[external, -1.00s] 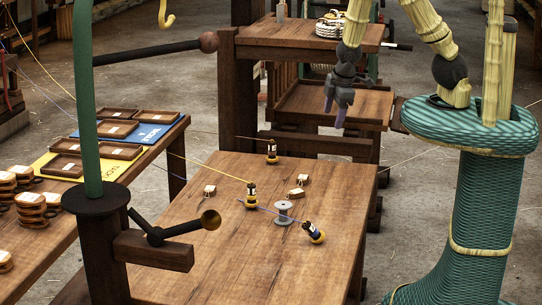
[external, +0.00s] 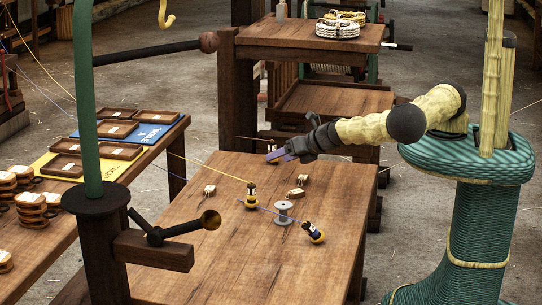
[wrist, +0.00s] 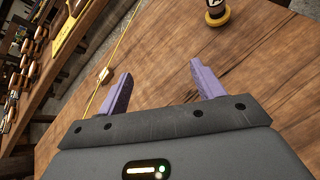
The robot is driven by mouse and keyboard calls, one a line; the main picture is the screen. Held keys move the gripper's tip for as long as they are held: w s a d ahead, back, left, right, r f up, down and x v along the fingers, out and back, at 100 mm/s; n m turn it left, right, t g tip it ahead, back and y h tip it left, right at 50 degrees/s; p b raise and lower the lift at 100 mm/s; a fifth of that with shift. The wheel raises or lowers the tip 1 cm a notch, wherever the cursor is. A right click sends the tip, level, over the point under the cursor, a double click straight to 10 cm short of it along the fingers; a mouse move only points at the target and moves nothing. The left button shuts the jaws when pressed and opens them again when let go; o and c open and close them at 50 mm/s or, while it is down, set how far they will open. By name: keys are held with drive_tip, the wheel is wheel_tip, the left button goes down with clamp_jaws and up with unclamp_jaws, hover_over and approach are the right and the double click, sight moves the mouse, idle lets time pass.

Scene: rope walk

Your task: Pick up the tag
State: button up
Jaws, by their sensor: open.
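Small pale wooden tags lie on the work table: one at the left (external: 210,190), one nearer the middle (external: 295,193), and one just behind that (external: 303,180). My gripper (external: 273,157) is in the air over the table's far part, beyond and above the tags, with its fingers pointing left. Its purple fingers are spread and empty in the wrist view (wrist: 160,80). A pale tag (wrist: 103,74) also shows in the wrist view, just left of the left finger and beside a yellow line; I cannot tell for certain which one it is.
A yellow-and-black bobbin with a yellow line (external: 251,196), a tilted one (external: 314,232) and a grey spool (external: 284,211) stand on the table (external: 200,260). Another bobbin (external: 270,145) is partly hidden by my gripper. A green post (external: 88,110) rises at the left front.

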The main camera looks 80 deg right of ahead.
drive_tip(key=a+n+y, duration=0.1)
drive_tip(key=a+n, duration=0.2)
drive_tip(key=a, duration=0.1)
drive_tip(key=a+n+t+y+b, duration=0.1)
drive_tip(key=a+n, duration=0.1)
drive_tip(key=a, duration=0.1)
drive_tip(key=a+n+t+y, duration=0.1)
drive_tip(key=a+n+y, duration=0.1)
drive_tip(key=a+n, duration=0.1)
drive_tip(key=shift+s+a+r+n+b, duration=0.1)
drive_tip(key=shift+a+r+n+b, duration=0.1)
drive_tip(key=shift+a, duration=0.25)
drive_tip(key=shift+a+r+n+b, duration=0.1)
drive_tip(key=shift+a+r+b, duration=0.05)
drive_tip(key=shift+a, duration=0.25)
approach(214, 189)
drive_tip(key=x, duration=0.3)
drive_tip(key=shift+w, duration=0.2)
drive_tip(key=shift+p+x, duration=0.35)
drive_tip(key=shift+x, duration=2.3)
drive_tip(key=c, duration=1)
